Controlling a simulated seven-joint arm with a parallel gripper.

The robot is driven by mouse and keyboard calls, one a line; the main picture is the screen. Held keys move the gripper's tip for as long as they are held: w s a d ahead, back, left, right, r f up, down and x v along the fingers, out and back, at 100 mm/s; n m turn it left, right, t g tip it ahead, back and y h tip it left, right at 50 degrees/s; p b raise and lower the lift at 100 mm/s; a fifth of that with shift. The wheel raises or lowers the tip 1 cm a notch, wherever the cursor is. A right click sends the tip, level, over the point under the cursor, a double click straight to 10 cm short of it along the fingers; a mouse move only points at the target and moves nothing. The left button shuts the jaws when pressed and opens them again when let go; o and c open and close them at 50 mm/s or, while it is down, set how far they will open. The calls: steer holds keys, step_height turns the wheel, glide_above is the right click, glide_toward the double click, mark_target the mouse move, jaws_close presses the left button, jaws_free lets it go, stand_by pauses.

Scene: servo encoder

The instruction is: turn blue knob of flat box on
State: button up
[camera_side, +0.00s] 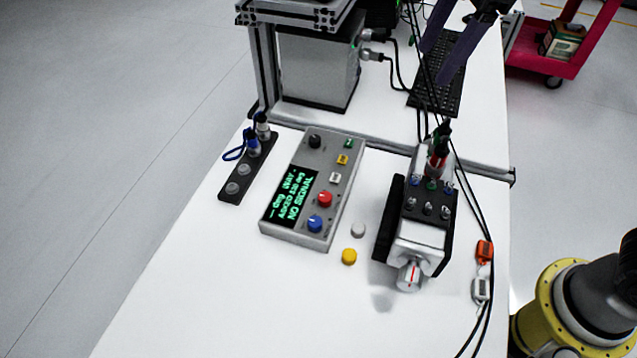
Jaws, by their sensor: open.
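The flat box (335,165) is grey and lies on the white table, with a dark screen (291,199) showing green text, including "NO SIGNAL". The blue knob (314,223) sits near the box's front edge, beside the screen, with a small light pointer mark. A red knob (325,199) is just behind it, and a black knob (315,141) is at the far end. My gripper (444,68) shows at the top of the view, its two dark fingers apart and empty. It is well above and behind the box, to the right, touching nothing I can see.
A servo unit with connectors (420,235) stands right of the box. A yellow cap (349,256) and a white cap (358,230) lie between them. A dark connector strip (240,187) is at left. Black cables run down the right side. The front of the table is clear.

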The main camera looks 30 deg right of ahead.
steer(key=w+a+f+n+g, duration=0.1)
steer(key=a+f+n, duration=0.15)
steer(key=a, duration=0.35)
steer(key=w+a+f+n+g, duration=0.1)
steer(key=a+f, duration=0.3)
steer(key=a, duration=0.3)
steer(key=n+h, duration=0.1)
glide_toward(315, 222)
steer(key=f, duration=0.8)
steer(key=shift+w+a+f, duration=0.1)
steer(key=shift+w+f, duration=0.1)
steer(key=shift+f, duration=0.05)
steer(key=shift+c, duration=0.3)
jaws_close()
